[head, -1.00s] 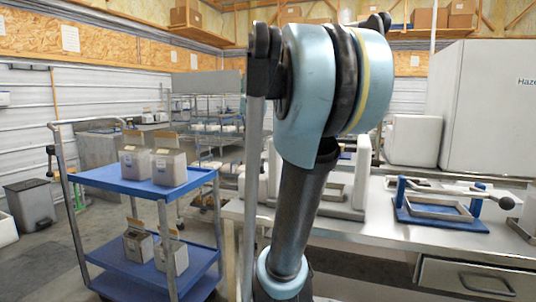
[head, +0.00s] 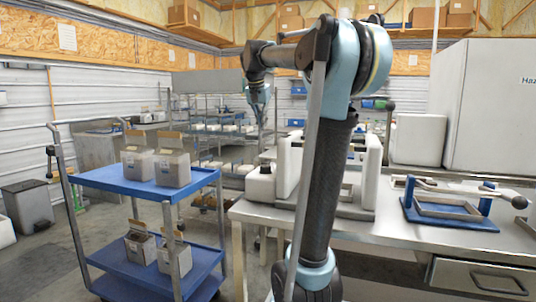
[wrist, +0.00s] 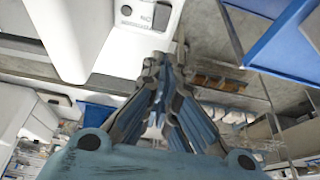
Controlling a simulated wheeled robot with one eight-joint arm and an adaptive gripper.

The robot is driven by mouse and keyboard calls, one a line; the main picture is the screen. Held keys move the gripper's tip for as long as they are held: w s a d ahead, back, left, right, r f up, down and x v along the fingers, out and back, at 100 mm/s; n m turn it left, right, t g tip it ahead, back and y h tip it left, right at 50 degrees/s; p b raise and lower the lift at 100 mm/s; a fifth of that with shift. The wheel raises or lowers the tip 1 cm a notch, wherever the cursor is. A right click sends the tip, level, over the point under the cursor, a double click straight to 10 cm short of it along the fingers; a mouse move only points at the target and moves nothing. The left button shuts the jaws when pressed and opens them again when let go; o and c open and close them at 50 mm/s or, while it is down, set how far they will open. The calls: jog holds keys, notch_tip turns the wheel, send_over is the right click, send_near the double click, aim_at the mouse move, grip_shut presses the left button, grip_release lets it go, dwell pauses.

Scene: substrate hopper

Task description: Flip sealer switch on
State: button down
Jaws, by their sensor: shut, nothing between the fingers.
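A white machine (head: 262,184) with upright white side panels stands at the left end of the steel bench, partly hidden behind my arm; it is probably the sealer. In the wrist view a white housing (wrist: 72,38) fills the upper left. It carries a small dark switch-like part (wrist: 161,16) beside small lettering, too small to read surely. My gripper (wrist: 158,62) is shut and empty, its fingertips just short of that panel in the picture; I cannot tell the gap in depth. In the head view my gripper (head: 262,118) hangs down above the machine, small and hard to make out.
A blue two-shelf cart (head: 140,185) with filled bags stands at the left. On the bench (head: 390,225) to the right are a blue frame press (head: 450,218) with a lever and a large white cabinet (head: 490,110). Wire racks stand behind.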

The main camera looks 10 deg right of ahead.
aim_at(266, 159)
jog(key=shift+f, duration=0.1)
jog(key=x, duration=1.3)
jog(key=shift+w+d+f, duration=0.1)
jog(key=shift+w+f, duration=0.05)
jog(key=shift+f, duration=0.2)
jog(key=shift+w+d+f+g+y, duration=0.2)
jog(key=shift+w+f+g+y, duration=0.1)
jog(key=shift+f+g, duration=0.15)
jog(key=shift+s, duration=0.1)
jog(key=shift+s+a+r, duration=0.1)
jog(key=shift+a, duration=0.05)
jog(key=shift+s+a+r, duration=0.3)
jog(key=shift+s, duration=0.2)
